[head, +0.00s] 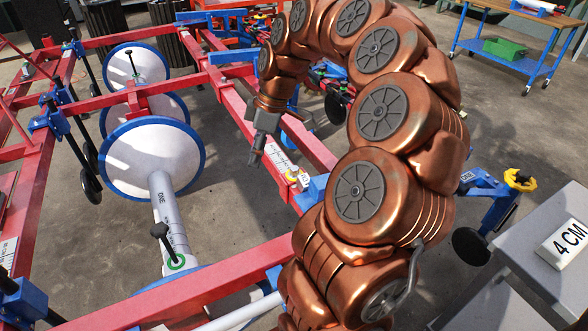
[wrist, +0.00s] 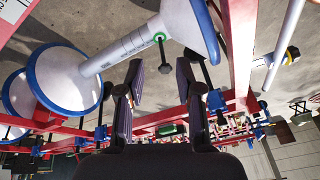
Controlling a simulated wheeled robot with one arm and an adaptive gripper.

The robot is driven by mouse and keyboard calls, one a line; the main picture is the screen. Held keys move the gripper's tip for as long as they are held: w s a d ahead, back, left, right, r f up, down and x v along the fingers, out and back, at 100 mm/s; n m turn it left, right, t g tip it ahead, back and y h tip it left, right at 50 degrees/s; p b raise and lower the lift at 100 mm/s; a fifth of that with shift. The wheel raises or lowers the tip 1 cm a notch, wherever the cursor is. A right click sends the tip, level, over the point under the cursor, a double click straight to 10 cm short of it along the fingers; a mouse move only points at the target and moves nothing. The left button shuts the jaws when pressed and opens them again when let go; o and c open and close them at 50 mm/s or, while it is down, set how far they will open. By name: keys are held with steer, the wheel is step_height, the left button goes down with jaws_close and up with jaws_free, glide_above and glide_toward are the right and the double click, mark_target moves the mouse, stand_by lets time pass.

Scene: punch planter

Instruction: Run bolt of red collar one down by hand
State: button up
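A grey tube (head: 165,205) marked ONE runs from a white drum with a blue rim (head: 150,160). A bolt with a black knob (head: 160,231) stands up from a green ring (head: 176,262) on this tube. I cannot make out a red collar there. In the wrist view the tube (wrist: 128,43), the green ring (wrist: 160,37) and the black knob (wrist: 165,69) show ahead of my gripper. My gripper (head: 255,158) is up and right of the bolt in the head view, apart from it. Its two fingers (wrist: 160,75) are spread and empty, and the knob appears between them in the picture.
Red frame beams (head: 180,297) surround the drums, with one beam (head: 285,150) beside my gripper. Another black-handled bolt (head: 130,62) stands at the far drum. A grey table with a 4 CM block (head: 563,243) is at right. A blue cart (head: 510,60) stands behind. Concrete floor is open between.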

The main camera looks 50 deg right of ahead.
steer(key=t, duration=0.1)
glide_toward(293, 168)
steer(key=f, duration=0.1)
steer(key=shift+n, duration=0.3)
steer(key=b+x, duration=0.2)
steer(key=x, duration=0.6)
steer(key=shift+w+a, duration=0.1)
steer(key=shift+a, duration=0.1)
steer(key=shift+r, duration=0.1)
jaws_close()
